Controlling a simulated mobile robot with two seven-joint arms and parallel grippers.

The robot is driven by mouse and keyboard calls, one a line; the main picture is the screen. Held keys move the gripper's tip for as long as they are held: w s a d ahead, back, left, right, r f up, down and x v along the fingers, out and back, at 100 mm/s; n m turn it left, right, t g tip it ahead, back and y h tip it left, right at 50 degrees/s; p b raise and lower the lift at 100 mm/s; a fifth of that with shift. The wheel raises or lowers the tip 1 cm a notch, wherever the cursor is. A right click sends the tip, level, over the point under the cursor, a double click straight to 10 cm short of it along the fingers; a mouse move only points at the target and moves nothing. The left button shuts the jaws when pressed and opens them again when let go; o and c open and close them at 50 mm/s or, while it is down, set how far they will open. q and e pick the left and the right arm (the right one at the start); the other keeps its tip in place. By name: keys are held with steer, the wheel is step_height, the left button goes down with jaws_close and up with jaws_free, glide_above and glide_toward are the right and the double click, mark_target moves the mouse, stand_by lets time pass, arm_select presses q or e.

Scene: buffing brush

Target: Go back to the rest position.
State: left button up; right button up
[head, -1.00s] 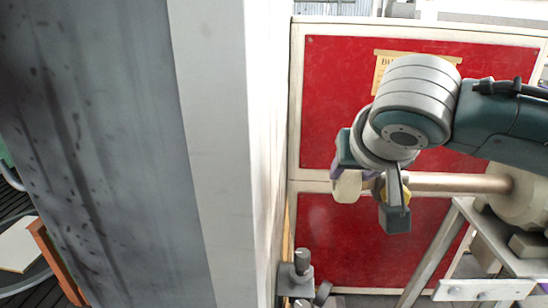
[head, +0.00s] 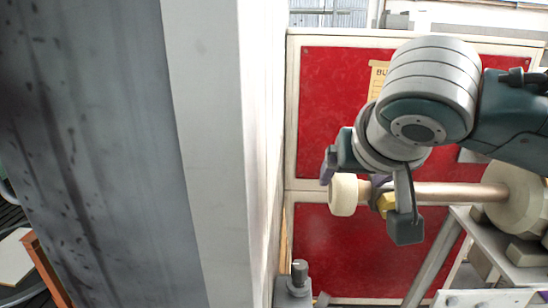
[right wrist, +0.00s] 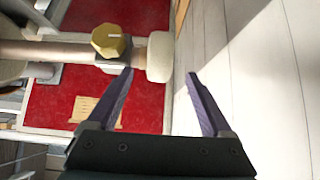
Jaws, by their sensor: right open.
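The task names no object. My right arm comes in from the right of the head view. My right gripper (head: 353,176) is open, with purple fingers and nothing between the fingertips. A cream cylindrical head (head: 343,195) on the left end of a copper-coloured shaft (head: 460,192) is close to it. In the right wrist view the open fingers (right wrist: 159,76) point at this head, which lies just beyond the tips; I cannot tell the exact gap. My left gripper is in neither view.
A yellow knob (head: 387,203) sits on the shaft, also seen in the right wrist view (right wrist: 110,40). Red panels (head: 335,245) in a pale frame stand behind. A tall grey-white wall or column (head: 205,150) fills the left. A small grey fixture (head: 297,285) is at the bottom.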

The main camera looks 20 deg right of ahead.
steer(key=v, duration=0.7)
steer(key=s+a+f+n+g+y, duration=0.2)
steer(key=s+a+f+n+y, duration=0.3)
steer(key=s+f, duration=0.5)
steer(key=s+f+n+g, duration=0.2)
steer(key=s+f+g, duration=0.15)
steer(key=s, duration=0.75)
step_height(320, 180, up, 30)
steer(key=t+p, duration=0.1)
steer(key=p, duration=2.8)
steer(key=shift+w+h+p, duration=0.35)
steer(key=shift+h, duration=0.05)
steer(key=shift+f, duration=0.2)
